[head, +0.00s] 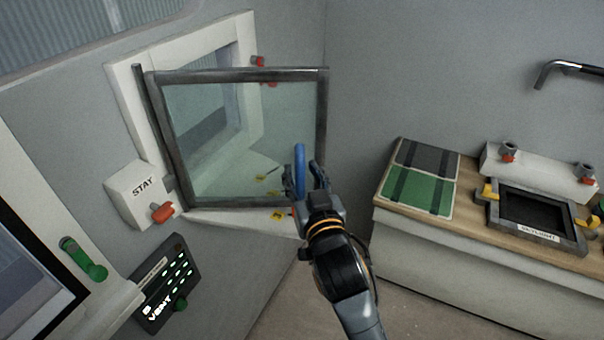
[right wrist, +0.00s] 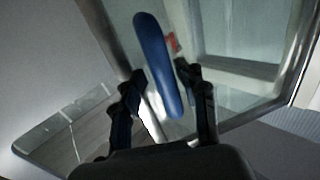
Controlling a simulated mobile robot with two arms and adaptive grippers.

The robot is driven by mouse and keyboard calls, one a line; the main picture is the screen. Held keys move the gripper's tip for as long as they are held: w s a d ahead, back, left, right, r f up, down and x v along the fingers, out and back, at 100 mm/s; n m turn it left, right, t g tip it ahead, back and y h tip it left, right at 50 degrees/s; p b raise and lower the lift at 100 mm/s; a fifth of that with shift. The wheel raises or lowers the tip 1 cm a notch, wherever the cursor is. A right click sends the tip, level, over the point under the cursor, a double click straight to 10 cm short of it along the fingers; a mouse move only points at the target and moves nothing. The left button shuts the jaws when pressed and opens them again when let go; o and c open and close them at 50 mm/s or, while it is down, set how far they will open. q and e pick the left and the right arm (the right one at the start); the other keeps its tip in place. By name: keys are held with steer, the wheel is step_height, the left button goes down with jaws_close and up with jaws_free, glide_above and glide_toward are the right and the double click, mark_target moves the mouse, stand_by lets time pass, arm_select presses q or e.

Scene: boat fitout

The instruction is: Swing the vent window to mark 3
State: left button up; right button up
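The vent window (head: 235,130), a clear pane in a dark frame, stands swung out from its white wall opening, hinged at the left. A blue handle (head: 300,165) is upright near its free right edge. My right gripper (head: 305,178) is at this handle. In the right wrist view its fingers (right wrist: 162,95) are apart, with the blue handle (right wrist: 155,60) between them and gaps showing on both sides. Several yellow marks (head: 277,215) lie along the sill below the window; their numbers are too small to read surely. My left gripper is not in view.
A white STAY box (head: 140,194) with a red knob (head: 162,212) is on the wall by the hinge side. A VENT panel (head: 167,285) with lit green lights is below.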

steer(key=shift+a+f, duration=0.1)
steer(key=shift+a, duration=0.1)
steer(key=v, duration=1.2)
